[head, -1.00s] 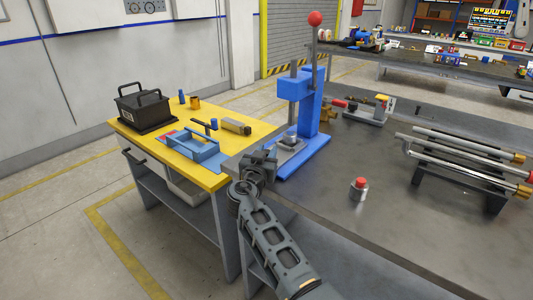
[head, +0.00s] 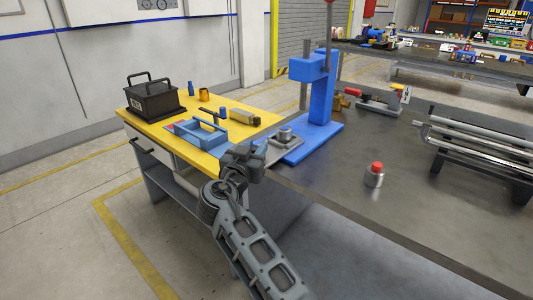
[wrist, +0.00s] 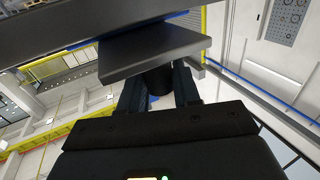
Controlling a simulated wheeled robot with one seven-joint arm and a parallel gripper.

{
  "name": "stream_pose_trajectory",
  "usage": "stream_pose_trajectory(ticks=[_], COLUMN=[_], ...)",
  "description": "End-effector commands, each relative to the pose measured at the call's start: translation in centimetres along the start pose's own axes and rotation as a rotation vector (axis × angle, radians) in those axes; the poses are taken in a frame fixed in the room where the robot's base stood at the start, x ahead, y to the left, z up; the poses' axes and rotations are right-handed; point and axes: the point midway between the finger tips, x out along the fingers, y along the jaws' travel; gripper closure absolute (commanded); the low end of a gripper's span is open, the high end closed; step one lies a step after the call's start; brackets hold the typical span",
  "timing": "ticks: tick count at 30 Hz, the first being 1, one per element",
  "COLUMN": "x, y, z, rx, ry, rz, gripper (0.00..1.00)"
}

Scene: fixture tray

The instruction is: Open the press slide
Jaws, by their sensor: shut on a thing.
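The blue press (head: 322,95) stands at the left end of the grey bench. Its grey slide plate (head: 277,158) carries a silver round part (head: 285,134) and juts out to the left of the blue base. My gripper (head: 245,160) is at the slide's outer left end. In the wrist view, the two fingers (wrist: 160,88) are shut on a dark round knob (wrist: 158,80) below a dark plate (wrist: 150,48), which looks like the slide's underside. In the head view the arm hides the knob.
A yellow-topped table (head: 185,151) beside the bench holds a blue tray (head: 203,139), a black box (head: 153,102) and small parts. A red-capped bottle (head: 374,177) and a rack of rods (head: 480,150) stand on the bench. Floor is open at the left front.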

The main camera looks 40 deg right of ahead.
Motion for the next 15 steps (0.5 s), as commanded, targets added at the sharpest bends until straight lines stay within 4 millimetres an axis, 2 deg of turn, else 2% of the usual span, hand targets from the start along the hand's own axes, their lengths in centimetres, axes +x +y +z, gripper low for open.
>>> stream_pose_trajectory(ticks=[4, 14, 15], x=[-1.20, -1.37, -1.36], y=[-0.51, -0.56, -0.56], z=[0.09, -0.10, -0.10], rx=[0.002, 0.000, 0.000], ry=[0.001, -0.001, -0.001], rz=[-0.002, -0.001, -0.001], gripper=[1.00, 1.00, 0.66])
